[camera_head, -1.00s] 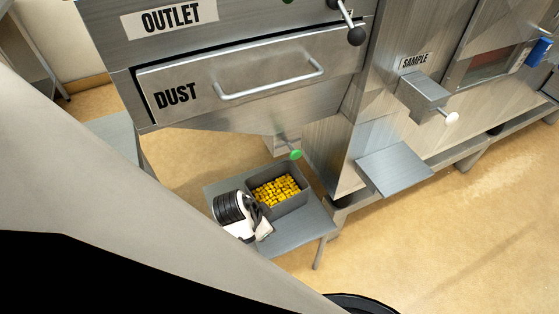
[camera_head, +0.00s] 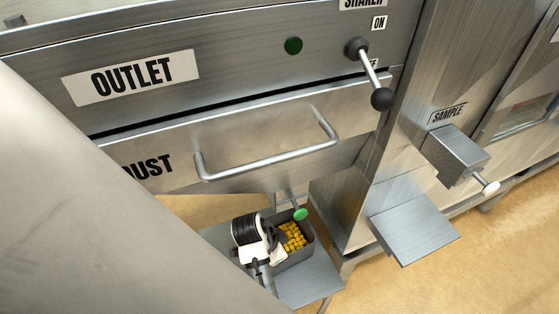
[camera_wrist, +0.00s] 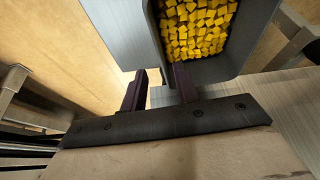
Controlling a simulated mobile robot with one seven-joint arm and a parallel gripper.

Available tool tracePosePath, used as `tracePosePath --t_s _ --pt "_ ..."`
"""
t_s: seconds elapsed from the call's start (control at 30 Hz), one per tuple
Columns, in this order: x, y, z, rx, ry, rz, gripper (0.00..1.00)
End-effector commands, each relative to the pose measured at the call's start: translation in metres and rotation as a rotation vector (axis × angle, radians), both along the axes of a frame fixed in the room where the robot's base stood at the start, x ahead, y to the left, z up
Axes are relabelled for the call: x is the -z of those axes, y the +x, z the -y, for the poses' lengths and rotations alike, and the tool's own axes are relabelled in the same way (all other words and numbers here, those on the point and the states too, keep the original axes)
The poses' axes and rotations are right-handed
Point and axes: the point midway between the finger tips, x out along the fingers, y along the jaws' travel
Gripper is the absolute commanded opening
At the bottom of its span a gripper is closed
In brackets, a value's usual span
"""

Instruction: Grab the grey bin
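The grey bin (camera_head: 305,250), filled with yellow cubes (camera_head: 292,236), stands on a low grey metal table below the dust drawer. It shows at the top of the wrist view (camera_wrist: 243,62). My gripper (camera_head: 272,255) is at the bin's near left side. In the wrist view my gripper (camera_wrist: 160,78) has its two dark fingers apart. The right finger overlaps the bin's lower left corner and the left finger is outside the bin. I cannot tell whether either finger touches it. My arm hides part of the bin in the head view.
The dust drawer (camera_head: 250,130) with its bar handle overhangs the bin. A green-knobbed lever (camera_head: 300,214) sits just above the bin. The low table (camera_head: 312,285) has bare surface at front right. A sample shelf (camera_head: 415,230) juts out to the right.

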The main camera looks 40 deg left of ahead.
Motion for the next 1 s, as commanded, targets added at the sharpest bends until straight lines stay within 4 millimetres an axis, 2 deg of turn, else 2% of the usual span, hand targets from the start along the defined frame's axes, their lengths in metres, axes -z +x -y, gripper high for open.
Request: tracePosePath --t_s 0.13,0.43,0.7,1.0 --pt "0.022 0.009 0.005 0.002 -0.003 -0.002 0.3" --pt "0.044 0.019 0.01 0.001 -0.001 -0.002 0.3" --pt "0.078 0.034 0.017 -0.001 -0.001 -0.001 0.3" --pt "0.083 0.036 0.017 0.0 0.002 0.0 0.3"
